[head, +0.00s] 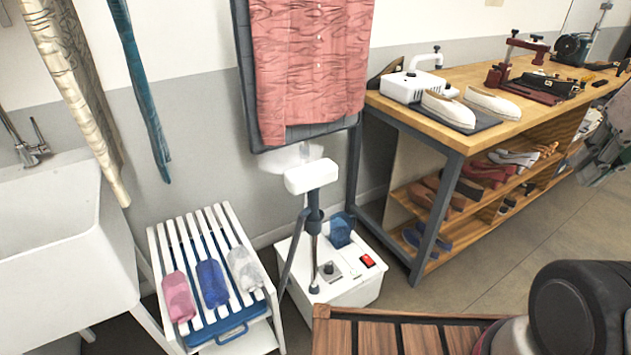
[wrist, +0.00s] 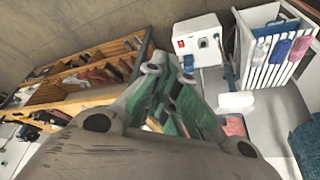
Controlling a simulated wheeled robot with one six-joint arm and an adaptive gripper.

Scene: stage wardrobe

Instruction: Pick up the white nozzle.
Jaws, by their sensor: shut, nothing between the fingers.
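The white nozzle (head: 312,176) is a rounded block on top of the dark upright pole of a white steamer (head: 345,290), in front of the hanging pink shirt. In the wrist view it appears as a white block (wrist: 236,102) right of my fingers. My gripper (wrist: 170,68) is shut and empty, its green-grey fingers together and apart from the nozzle. In the head view, part of it shows at the right edge, beside the workbench and well to the right of the nozzle.
A pink shirt (head: 310,70) hangs on a dark board behind the nozzle. A white slatted rack (head: 190,235) with pink, blue and grey rolls stands left, beside a sink (head: 60,230). A wooden workbench (head: 440,110) with shoes stands right. Bare floor lies before the bench.

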